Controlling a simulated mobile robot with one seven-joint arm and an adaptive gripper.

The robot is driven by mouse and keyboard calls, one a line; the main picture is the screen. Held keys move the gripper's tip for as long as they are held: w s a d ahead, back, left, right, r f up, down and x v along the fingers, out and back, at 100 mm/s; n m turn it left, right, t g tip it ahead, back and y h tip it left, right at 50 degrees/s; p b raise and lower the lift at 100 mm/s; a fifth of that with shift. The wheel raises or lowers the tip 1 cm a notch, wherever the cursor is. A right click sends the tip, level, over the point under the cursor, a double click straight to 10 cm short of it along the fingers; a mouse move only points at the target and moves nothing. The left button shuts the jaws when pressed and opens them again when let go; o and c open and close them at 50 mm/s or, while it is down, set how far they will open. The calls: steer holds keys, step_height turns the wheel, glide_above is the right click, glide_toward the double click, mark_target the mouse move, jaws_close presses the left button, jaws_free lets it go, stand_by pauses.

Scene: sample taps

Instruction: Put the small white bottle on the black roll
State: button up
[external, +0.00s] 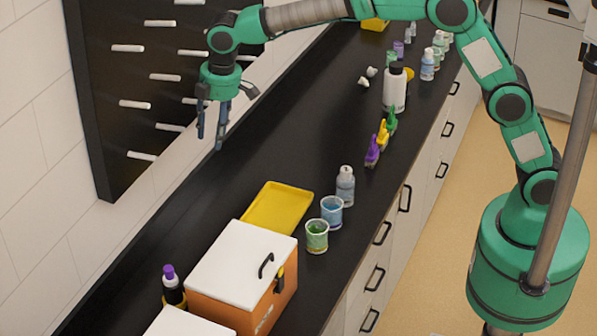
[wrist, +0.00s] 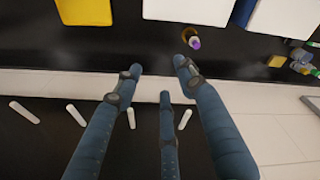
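My gripper (external: 212,135) hangs above the back of the black counter, near the wall rack, with its fingers pointing down. In the wrist view its fingers (wrist: 158,85) are spread apart with nothing between them. A small pale bottle with a white cap (external: 345,186) stands upright near the counter's front edge, to the right of and below my gripper. Another small pale bottle (external: 428,65) stands farther back. I cannot tell which one is the task's small white bottle. I cannot make out a black roll against the black counter in either view.
A yellow tray (external: 277,208), two beakers (external: 317,236) and an orange box with a white lid (external: 242,262) stand nearer the camera. A purple-capped bottle (external: 171,284) stands beside the box. A larger black-capped white bottle (external: 395,90) stands farther back. The counter below my gripper looks clear.

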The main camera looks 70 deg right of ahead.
steer(key=s+d+r+m+t, duration=0.1)
steer(key=s+d+r+m, duration=0.1)
steer(key=s+d+r, duration=0.5)
steer(key=s+d+r+m, duration=0.15)
steer(key=s+d, duration=0.25)
steer(key=s, duration=0.4)
steer(key=s+d+r+m+t, duration=0.1)
steer(key=s+d+r, duration=0.45)
steer(key=s, duration=0.25)
steer(key=s+d+f+m, duration=0.1)
steer(key=s+d+f, duration=0.1)
steer(key=s, duration=0.7)
steer(key=s+d+f+m+t, duration=0.1)
steer(key=s+d, duration=0.3)
steer(key=s, duration=0.5)
steer(key=s+d+f+m, duration=0.3)
steer(key=s+d+f, duration=0.1)
steer(key=s, duration=0.5)
steer(key=shift+s+t, duration=0.25)
steer(key=shift+t, duration=0.15)
steer(key=shift+f, duration=0.15)
step_height(320, 180, down, 18)
steer(key=b, duration=1.8)
